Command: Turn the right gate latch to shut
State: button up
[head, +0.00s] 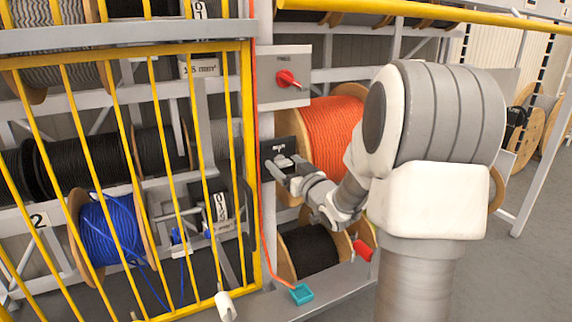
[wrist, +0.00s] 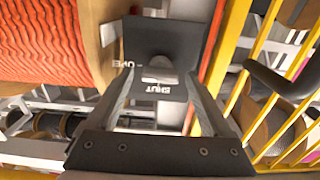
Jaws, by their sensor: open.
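The right gate latch is a black plate (wrist: 160,38) with a small light-grey handle (wrist: 157,70) near its edge, in the wrist view. The word SHUT shows upside down beside the handle, and a partly hidden word, apparently OPEN, shows at the plate's left. In the head view the plate (head: 270,146) sits on the post right of the yellow gate (head: 155,100). My gripper (wrist: 159,88) is open, its two fingers on either side of the handle. Contact cannot be told. In the head view my gripper (head: 280,165) is at the plate and partly covers the latch.
A grey box with a red knob (head: 288,79) is above the latch. An orange cable reel (head: 335,130) is close on the right, a black reel (head: 308,250) below. A teal tray (head: 301,294) lies on the low ledge. Floor at the right is clear.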

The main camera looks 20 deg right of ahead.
grip_shut()
jog(key=shift+f, duration=0.1)
dwell(0.3)
jog(key=shift+b, duration=0.45)
jog(key=shift+a+f+n+b, duration=0.1)
jog(key=shift+a+n+b, duration=0.05)
jog(key=shift+n+b, duration=4.65)
jog(key=shift+a+f+n+b, duration=0.1)
jog(key=shift+n+b, duration=4.1)
jog(key=shift+b, duration=1.2)
